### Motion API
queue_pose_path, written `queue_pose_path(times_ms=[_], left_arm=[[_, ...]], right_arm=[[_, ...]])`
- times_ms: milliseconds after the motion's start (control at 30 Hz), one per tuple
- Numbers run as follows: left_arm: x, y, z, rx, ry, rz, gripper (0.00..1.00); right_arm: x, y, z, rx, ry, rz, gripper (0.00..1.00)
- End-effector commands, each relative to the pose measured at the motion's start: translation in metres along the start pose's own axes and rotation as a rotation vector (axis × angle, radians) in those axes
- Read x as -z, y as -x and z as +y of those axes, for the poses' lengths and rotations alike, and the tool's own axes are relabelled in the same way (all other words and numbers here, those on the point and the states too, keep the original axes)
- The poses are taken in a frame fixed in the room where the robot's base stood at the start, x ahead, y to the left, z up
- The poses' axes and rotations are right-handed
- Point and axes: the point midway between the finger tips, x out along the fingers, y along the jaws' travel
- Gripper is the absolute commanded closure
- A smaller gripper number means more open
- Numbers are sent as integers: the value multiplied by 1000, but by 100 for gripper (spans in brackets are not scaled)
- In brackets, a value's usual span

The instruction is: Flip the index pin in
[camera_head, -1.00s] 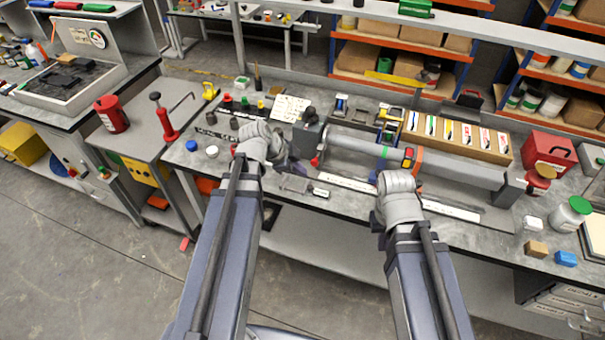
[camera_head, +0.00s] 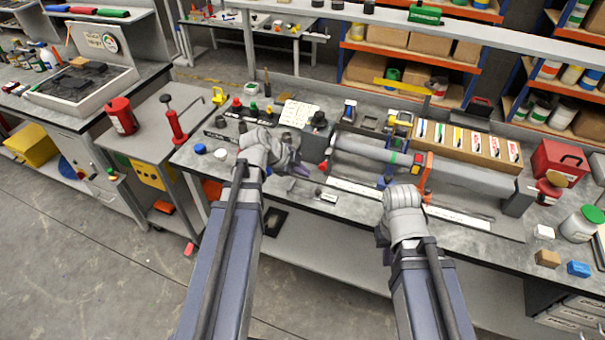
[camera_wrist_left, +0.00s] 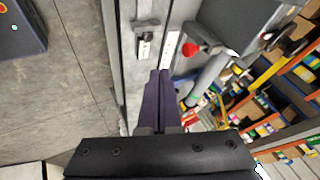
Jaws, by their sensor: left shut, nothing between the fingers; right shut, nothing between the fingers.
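A grey tube (camera_head: 362,150) lies along a fixture on the bench, with a dark end block (camera_head: 314,146) at its left. A small red knob (camera_head: 322,166) sits low on that block; it also shows in the left wrist view (camera_wrist_left: 189,49). I take it for the index pin's handle, but cannot be sure. My left gripper (camera_head: 302,171) is shut and empty, just left of and below the knob; its dark fingers (camera_wrist_left: 158,98) point toward the bench in the wrist view, apart from the knob. My right gripper (camera_head: 388,183) is shut beside the tube's front, mostly hidden by its wrist.
A white scale strip (camera_head: 352,188) runs along the fixture's front. A small clamp-like part (camera_wrist_left: 146,40) lies on the bench near my left gripper. A box of colored cards (camera_head: 465,145) stands behind the tube. Caps and bottles crowd the bench's left; a red box (camera_head: 562,160) stands right.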

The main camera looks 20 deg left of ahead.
Motion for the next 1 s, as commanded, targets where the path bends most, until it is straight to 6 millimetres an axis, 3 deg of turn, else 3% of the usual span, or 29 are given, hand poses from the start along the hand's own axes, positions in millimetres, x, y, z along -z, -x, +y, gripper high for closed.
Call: queue_pose_path(times_ms=[33, 400, 600, 1000], left_arm=[[-4, -17, 2, -1, -2, 0, 100], [-2, -75, -1, -1, -1, 0, 100], [0, -81, -28, -1, 0, 0, 100], [0, -85, -35, -1, 1, 0, 100]], right_arm=[[1, -16, -2, 0, 0, 0, 100], [4, -60, -6, 0, -2, 0, 100], [3, -52, -5, 0, -1, 0, 100], [3, -52, -5, 0, -1, 0, 100]])
